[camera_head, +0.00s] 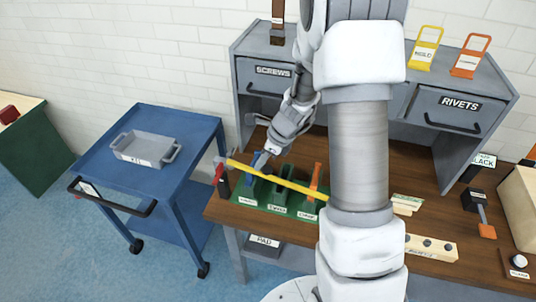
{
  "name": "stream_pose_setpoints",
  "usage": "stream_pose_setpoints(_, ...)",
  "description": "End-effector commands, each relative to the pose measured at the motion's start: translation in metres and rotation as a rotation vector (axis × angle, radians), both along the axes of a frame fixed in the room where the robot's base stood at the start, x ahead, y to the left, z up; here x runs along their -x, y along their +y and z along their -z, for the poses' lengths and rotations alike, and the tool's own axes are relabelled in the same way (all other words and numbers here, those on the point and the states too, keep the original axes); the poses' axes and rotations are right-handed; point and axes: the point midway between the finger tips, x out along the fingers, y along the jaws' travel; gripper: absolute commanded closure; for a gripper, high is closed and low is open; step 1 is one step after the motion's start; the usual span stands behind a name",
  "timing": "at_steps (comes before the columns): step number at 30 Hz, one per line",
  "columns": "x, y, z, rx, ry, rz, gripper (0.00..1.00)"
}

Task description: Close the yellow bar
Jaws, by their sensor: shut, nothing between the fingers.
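The yellow bar (285,181) is long and thin. It slants over the green rack (272,200) on the wooden bench, from a post (222,178) with a red part at its left end down to the right. Its right end meets the edge of my arm in the picture, so I cannot tell if it rests on anything there. A blue piece (251,168) and an orange piece (315,180) stand in the rack. My gripper (262,158) is shut and empty, just behind the bar's left part, near the blue piece. I cannot tell if it touches the bar.
A blue cart (98,178) with a grey tray (146,148) stands left of the bench. Grey drawer units (447,110) line the bench's back. A wooden block (430,246) and several small items lie on the right. My arm hides the bench's middle.

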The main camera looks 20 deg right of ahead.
Motion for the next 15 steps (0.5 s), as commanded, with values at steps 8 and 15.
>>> stream_pose_setpoints(8,-0.006,0.011,0.028,0.057,0.038,-0.005,1.00)
stream_pose_setpoints(15,-0.008,0.013,0.040,0.103,0.069,-0.002,1.00)
